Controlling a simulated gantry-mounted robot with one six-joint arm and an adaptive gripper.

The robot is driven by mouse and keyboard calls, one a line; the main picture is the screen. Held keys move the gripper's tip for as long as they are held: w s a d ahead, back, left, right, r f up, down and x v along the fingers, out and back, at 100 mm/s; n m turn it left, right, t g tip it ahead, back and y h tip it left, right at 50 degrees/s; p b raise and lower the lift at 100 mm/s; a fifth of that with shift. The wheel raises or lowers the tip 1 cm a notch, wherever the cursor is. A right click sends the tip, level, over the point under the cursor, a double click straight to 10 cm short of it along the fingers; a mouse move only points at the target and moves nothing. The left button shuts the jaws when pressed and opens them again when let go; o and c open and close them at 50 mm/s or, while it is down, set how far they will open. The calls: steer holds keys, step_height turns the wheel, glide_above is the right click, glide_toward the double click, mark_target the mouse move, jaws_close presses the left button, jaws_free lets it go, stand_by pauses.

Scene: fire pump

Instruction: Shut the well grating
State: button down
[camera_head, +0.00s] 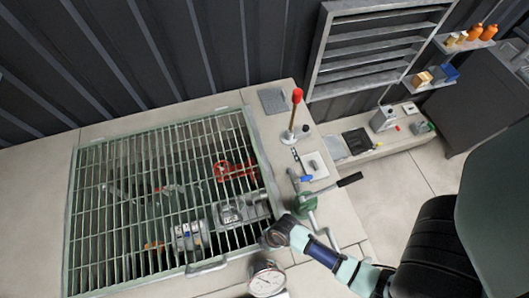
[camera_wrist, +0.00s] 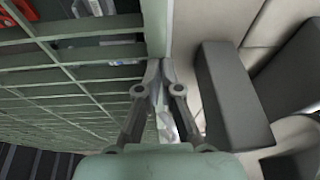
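The well grating (camera_head: 150,185) is a pale green barred panel lying over the well at the left of the head view. Its handle (camera_head: 207,268) is at its front edge. It also fills the left of the wrist view (camera_wrist: 70,75), with its edge bar (camera_wrist: 157,28) running up the middle. I cannot tell whether it lies fully flush with the rim. My gripper (camera_head: 272,236) is at the grating's front right corner. In the wrist view its fingertips (camera_wrist: 158,66) are together at the edge bar. Whether they touch it is unclear, and no grip on it shows.
Under the bars are a red valve (camera_head: 235,170) and pump parts. On the right ledge stand a red-topped lever (camera_head: 295,115) and a green hand pump (camera_head: 306,201) with a black handle. A round gauge (camera_head: 266,280) stands close in front of my gripper.

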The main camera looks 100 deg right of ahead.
steer(key=shift+s+a+f+g, duration=0.2)
steer(key=shift+s+f, duration=0.1)
steer(key=shift+f, duration=0.35)
steer(key=shift+s+a+f+g, duration=0.15)
steer(key=shift+s+f, duration=0.15)
steer(key=shift+f, duration=0.35)
steer(key=shift+r, duration=0.1)
steer(key=r+p, duration=0.4)
steer(key=r, duration=0.1)
steer(key=w+r+p, duration=0.1)
steer(key=r+p, duration=0.1)
steer(key=p, duration=0.1)
steer(key=shift+d+r, duration=0.3)
steer(key=shift+d, duration=0.05)
steer(key=v, duration=0.8)
steer(key=shift+s+a+r, duration=0.35)
steer(key=shift+s+a, duration=0.05)
steer(key=shift+a, duration=0.25)
steer(key=shift+w+d, duration=0.1)
